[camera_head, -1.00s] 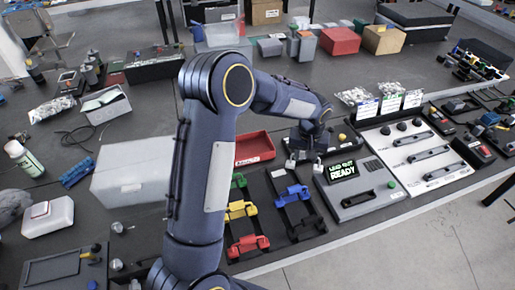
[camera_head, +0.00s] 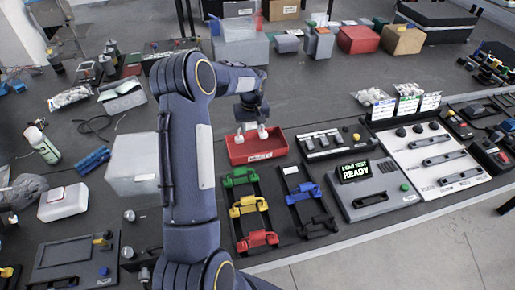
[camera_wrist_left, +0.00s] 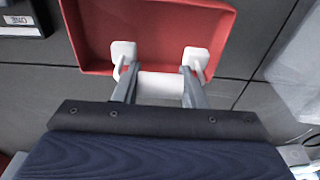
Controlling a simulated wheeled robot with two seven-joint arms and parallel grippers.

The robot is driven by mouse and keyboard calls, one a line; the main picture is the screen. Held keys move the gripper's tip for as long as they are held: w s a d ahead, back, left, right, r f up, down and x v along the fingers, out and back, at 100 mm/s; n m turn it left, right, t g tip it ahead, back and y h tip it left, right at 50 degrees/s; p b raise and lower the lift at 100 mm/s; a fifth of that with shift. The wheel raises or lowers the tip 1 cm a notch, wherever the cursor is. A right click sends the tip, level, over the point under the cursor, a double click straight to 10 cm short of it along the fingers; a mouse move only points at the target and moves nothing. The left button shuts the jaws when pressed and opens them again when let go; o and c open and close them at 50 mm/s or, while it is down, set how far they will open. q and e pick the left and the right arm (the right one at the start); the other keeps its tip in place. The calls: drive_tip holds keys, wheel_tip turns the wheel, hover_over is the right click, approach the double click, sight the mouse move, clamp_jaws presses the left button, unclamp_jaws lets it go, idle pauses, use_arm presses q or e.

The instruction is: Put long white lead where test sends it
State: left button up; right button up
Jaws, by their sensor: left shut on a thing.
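My left gripper (camera_head: 250,112) is shut on a white lead (camera_head: 262,132). In the left wrist view, the lead's white bar (camera_wrist_left: 165,86) lies across between the fingers (camera_wrist_left: 158,92), with a white block at each end. The end blocks overlap the red bin (camera_head: 270,155), whose floor also shows in the left wrist view (camera_wrist_left: 155,22). Whether the lead touches the bin is unclear. The tester (camera_head: 372,200) has a lit green display ending in READY. My right gripper is not in view.
Green, yellow and red leads (camera_head: 250,205) lie in a rack before the bin. A second rack holds a blue lead (camera_head: 302,192) and a black one (camera_head: 315,226). A switch box (camera_head: 325,142) and a white panel (camera_head: 425,160) stand right. A grey box (camera_head: 133,165) stands left.

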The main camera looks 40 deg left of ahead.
use_arm(q)
drive_tip(key=shift+f+b, duration=0.75)
drive_tip(key=shift+f, duration=1)
drive_tip(key=o, duration=1.1)
drive_tip(key=shift+o, duration=0.2)
drive_tip(key=shift+r, duration=0.1)
drive_tip(key=r+p, duration=0.1)
drive_tip(key=r, duration=0.1)
drive_tip(key=r+p, duration=0.2)
drive_tip(key=r, duration=0.1)
drive_tip(key=d+r+p, duration=0.1)
drive_tip(key=r, duration=0.1)
drive_tip(key=shift+s+r, duration=0.3)
drive_tip(key=shift+r, duration=0.05)
drive_tip(key=shift+a, duration=0.1)
